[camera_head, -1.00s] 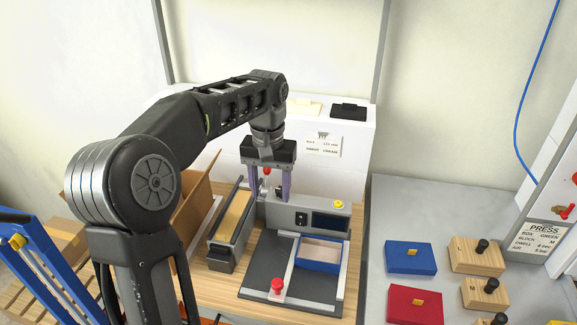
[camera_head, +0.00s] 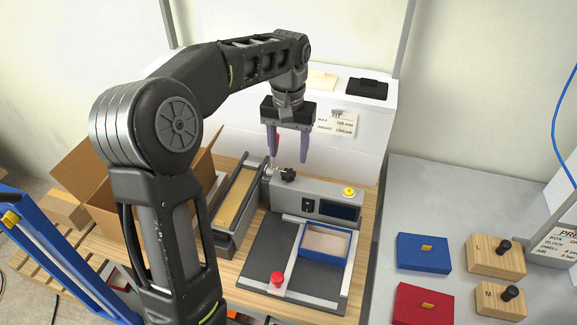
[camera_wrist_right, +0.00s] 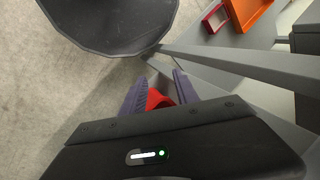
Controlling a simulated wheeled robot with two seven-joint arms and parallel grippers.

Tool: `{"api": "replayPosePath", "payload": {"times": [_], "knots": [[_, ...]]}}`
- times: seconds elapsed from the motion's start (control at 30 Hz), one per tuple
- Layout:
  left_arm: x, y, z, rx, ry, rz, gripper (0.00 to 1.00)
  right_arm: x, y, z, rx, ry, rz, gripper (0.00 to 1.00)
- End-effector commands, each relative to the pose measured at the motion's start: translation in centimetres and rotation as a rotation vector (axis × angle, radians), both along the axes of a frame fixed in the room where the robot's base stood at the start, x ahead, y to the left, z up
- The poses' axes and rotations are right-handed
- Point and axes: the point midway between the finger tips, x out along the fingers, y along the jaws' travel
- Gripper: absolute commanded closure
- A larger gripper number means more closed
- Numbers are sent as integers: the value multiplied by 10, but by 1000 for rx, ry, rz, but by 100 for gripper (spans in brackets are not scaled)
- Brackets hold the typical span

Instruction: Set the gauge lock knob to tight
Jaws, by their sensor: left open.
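A black knob (camera_head: 288,174), which looks like the gauge lock knob, sits on the left end of the grey housing (camera_head: 325,198) at the back of the box former. Its exact setting is too small to read. My left gripper (camera_head: 287,158) is open and empty, pointing down just above the black knob, with its purple fingers apart. My right gripper (camera_wrist_right: 157,88) shows only in the right wrist view. Its fingers are apart, and a red thing (camera_wrist_right: 157,100) shows in the gap, apparently beyond them.
A blue-rimmed box (camera_head: 325,243) sits in the former's bed, with a red knob (camera_head: 277,278) in front. A yellow button (camera_head: 348,191) tops the housing. A long tray (camera_head: 232,205) and an open carton (camera_head: 100,185) stand left. Blocks (camera_head: 424,253) lie on the grey table at right.

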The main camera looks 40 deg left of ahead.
Motion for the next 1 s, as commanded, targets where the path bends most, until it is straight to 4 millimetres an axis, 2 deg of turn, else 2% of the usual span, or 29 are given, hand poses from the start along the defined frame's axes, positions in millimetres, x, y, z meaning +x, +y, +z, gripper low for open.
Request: {"api": "replayPosePath", "payload": {"times": [0.2, 0.4, 0.73, 1.0], "knots": [[-2, 0, -34, -1, 5, 0, 45, 0, -1, 8, -2, 3, 0, 64], [-1, 0, -57, -1, 2, 0, 45, 0, -2, 11, -3, 5, 0, 64], [0, 0, -62, 0, 1, 0, 45, 0, -2, 11, -3, 5, 0, 64], [0, 0, -61, 0, 0, 0, 67, 0, -2, 11, -3, 5, 0, 64]]}}
